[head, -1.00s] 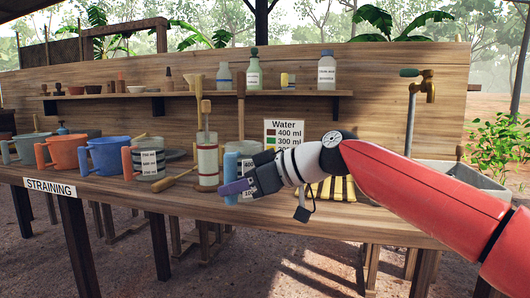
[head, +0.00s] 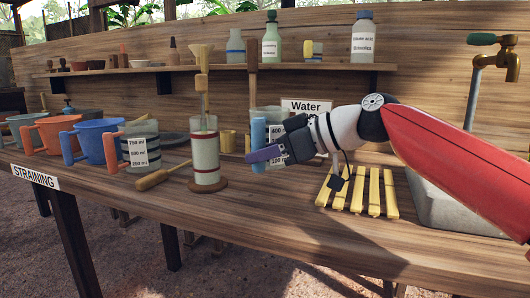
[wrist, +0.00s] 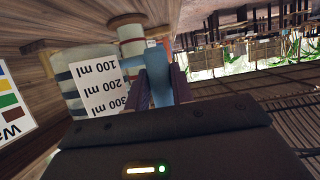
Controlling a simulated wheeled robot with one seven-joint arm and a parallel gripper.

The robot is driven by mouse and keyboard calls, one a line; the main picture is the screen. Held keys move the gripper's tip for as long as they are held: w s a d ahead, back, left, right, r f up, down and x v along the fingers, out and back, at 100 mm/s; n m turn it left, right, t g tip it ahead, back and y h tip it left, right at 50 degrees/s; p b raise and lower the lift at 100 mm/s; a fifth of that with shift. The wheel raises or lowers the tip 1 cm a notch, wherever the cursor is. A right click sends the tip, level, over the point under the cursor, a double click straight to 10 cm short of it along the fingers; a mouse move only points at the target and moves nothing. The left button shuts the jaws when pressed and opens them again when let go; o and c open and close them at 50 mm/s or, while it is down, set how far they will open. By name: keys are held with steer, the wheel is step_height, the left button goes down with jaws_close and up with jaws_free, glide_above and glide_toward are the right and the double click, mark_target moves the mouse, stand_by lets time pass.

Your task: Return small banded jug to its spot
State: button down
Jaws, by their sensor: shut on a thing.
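The small jug, a clear measuring cup (head: 267,113) with a white scale label, is mostly hidden behind my gripper in the head view. Its upright blue handle (head: 258,132) shows left of my gripper (head: 264,154). In the wrist view the jug (wrist: 66,88) is at the left, with dark bands and a label reading 100 to 300 ml. Its blue handle (wrist: 158,82) lies between my fingers (wrist: 163,84), which are shut on it. I cannot tell whether the jug's base touches the table.
A red-banded cylinder (head: 206,160) on a round wooden base stands left of the jug. Yellow slats (head: 358,192) and a sink (head: 450,205) are to the right. Blue (head: 100,140) and orange (head: 55,133) jugs stand far left. The front table strip (head: 250,220) is clear.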

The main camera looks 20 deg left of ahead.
steer(key=shift+d, duration=0.1)
step_height(320, 180, down, 6)
steer(key=b, duration=0.6)
steer(key=shift+d+r+b, duration=0.1)
steer(key=shift+b, duration=0.2)
steer(key=shift+f, duration=0.2)
steer(key=shift+f+b, duration=0.35)
steer(key=shift+b, duration=0.2)
steer(key=c, duration=1.1)
jaws_free()
